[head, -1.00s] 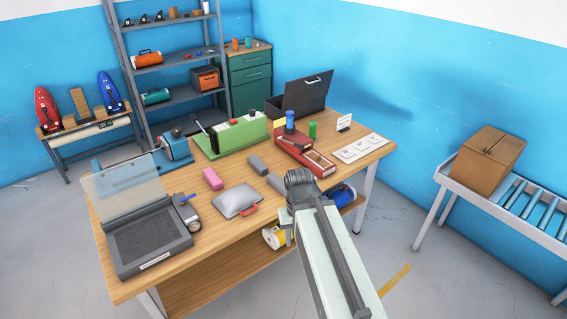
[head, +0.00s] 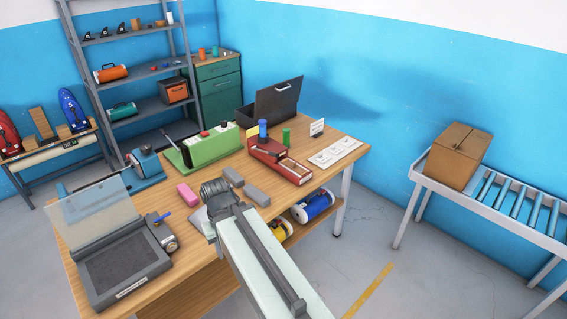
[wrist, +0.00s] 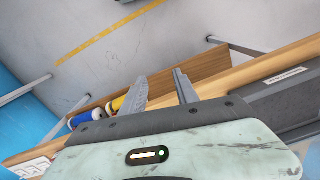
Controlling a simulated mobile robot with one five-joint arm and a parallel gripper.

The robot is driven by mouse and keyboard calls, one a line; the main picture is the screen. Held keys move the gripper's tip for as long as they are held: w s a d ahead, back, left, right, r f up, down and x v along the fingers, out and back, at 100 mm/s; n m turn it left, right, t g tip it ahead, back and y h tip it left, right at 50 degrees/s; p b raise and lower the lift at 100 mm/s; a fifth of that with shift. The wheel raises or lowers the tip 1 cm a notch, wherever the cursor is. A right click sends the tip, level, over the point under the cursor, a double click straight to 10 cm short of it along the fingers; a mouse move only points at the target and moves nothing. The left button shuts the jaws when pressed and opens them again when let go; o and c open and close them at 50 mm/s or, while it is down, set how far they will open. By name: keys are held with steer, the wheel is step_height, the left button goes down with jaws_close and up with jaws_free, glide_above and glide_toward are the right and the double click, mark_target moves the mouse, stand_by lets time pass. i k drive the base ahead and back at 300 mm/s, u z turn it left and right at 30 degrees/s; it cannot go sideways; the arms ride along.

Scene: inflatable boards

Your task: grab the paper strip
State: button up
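No thing is clearly a paper strip. The nearest match is a flat white sheet (head: 335,152) with several small round marks, on the table's right end; part of it shows at the lower left of the wrist view (wrist: 30,168). A small yellow slip (head: 253,132) is by the red device. My gripper (wrist: 162,77) has its two grey fingers apart with nothing between them. In the head view, my arm's dark end (head: 217,192) is over the table's front middle, left of the white sheet and apart from it. Its fingers are hard to make out there.
The wooden table (head: 205,255) holds a grey box with a clear lid (head: 125,262), a green machine (head: 210,147), a red device (head: 280,163), grey blocks (head: 256,196) and a pink block (head: 187,194). Blue (head: 313,206) and yellow rolls lie below. A roller conveyor (head: 500,205) stands right.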

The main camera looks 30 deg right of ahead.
mark_target(295, 168)
steer(key=z, duration=0.05)
steer(key=i, duration=1.25)
steer(key=z, duration=0.05)
